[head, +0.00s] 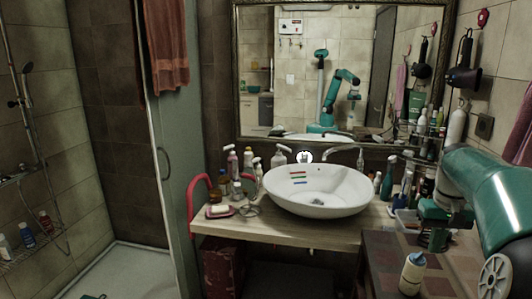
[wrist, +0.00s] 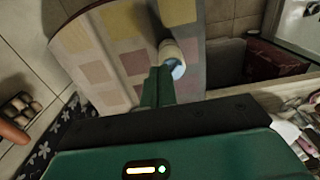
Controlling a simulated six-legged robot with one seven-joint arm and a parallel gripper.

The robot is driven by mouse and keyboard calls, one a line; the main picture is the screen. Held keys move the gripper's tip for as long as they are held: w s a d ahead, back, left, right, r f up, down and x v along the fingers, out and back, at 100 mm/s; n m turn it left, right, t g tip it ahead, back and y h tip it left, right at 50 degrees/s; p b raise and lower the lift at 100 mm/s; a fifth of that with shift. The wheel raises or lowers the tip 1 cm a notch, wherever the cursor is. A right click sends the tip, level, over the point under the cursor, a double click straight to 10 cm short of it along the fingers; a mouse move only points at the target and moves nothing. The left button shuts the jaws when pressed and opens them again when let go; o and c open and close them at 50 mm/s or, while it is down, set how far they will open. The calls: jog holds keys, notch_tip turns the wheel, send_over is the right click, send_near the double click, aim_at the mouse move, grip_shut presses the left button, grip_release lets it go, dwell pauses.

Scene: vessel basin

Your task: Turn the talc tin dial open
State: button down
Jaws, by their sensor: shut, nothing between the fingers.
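My gripper (head: 433,246) is above and beyond the tin in the head view. In the wrist view the gripper's green fingers (wrist: 156,76) are shut and empty, their tips right by the cap. I cannot tell if they touch it. The dial's setting is too small to read.
A white basin (head: 318,190) stands on the wooden counter (head: 250,230) left of the tin. Bottles crowd the counter behind the basin and at its right. The checked surface (head: 388,250) around the tin is mostly bare. A mirror (head: 300,70) hangs behind.

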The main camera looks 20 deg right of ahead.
aim_at(416, 266)
jog(key=shift+w+f, duration=0.15)
jog(key=shift+f, duration=2.4)
jog(key=shift+w+d, duration=0.1)
jog(key=shift+w, duration=0.5)
jog(key=shift+w+a, duration=0.15)
jog(key=shift+a, duration=0.35)
jog(key=shift+w+a, duration=0.3)
